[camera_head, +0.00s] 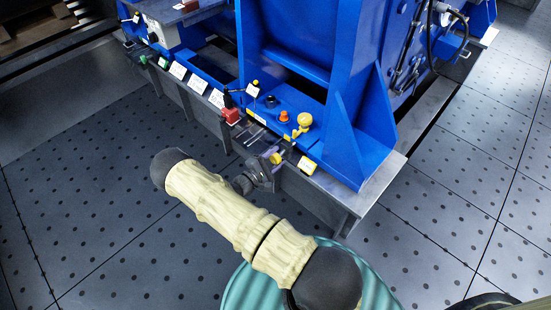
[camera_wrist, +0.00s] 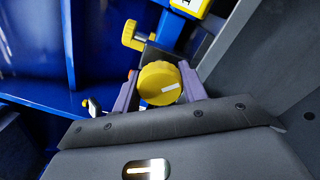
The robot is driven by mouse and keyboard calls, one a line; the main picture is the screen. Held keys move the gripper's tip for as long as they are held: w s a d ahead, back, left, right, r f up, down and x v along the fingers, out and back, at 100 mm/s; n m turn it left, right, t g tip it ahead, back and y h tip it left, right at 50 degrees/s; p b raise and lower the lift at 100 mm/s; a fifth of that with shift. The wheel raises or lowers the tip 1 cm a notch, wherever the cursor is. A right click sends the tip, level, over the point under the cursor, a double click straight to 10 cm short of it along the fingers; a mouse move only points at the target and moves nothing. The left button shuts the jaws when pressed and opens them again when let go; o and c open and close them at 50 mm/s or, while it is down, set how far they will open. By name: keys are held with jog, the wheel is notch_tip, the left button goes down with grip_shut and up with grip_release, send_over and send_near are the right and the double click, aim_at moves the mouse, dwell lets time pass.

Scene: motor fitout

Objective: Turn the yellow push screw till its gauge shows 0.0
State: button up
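The yellow push screw (camera_wrist: 160,84) has a round yellow head with a white mark. In the wrist view it sits between the two purple fingers of my gripper (camera_wrist: 159,80), with no clear gap on either side. In the head view my gripper (camera_head: 275,158) is at the front edge of the blue machine's base, with the yellow head (camera_head: 276,158) partly hidden between its fingers. A yellow gauge (camera_head: 307,165) is just right of the gripper. It is cut off at the top of the wrist view (camera_wrist: 190,5), and its reading is too small to tell.
A second yellow knob (camera_head: 305,120) stands behind on the blue base, beside an orange knob (camera_head: 284,116). A red block (camera_head: 231,115) and white labels (camera_head: 178,70) lie to the left. The blue upright (camera_head: 350,150) rises close behind. The dotted floor (camera_head: 100,200) is clear at left.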

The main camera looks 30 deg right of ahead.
jog(key=c, duration=0.3)
jog(key=shift+r+n+p, duration=0.1)
jog(key=shift+n+p, duration=0.3)
jog(key=n+p, duration=0.2)
jog(key=n, duration=0.1)
jog(key=shift+n, duration=0.4)
jog(key=n+p, duration=0.1)
jog(key=n, duration=0.2)
jog(key=shift+p, duration=0.3)
jog(key=n+p, duration=0.1)
jog(key=n, duration=0.4)
jog(key=shift+a, duration=0.1)
jog(key=n, duration=0.3)
jog(key=shift+n, duration=0.3)
jog(key=n, duration=0.3)
jog(key=shift+n, duration=0.3)
jog(key=n, duration=0.7)
jog(key=shift+w, duration=0.1)
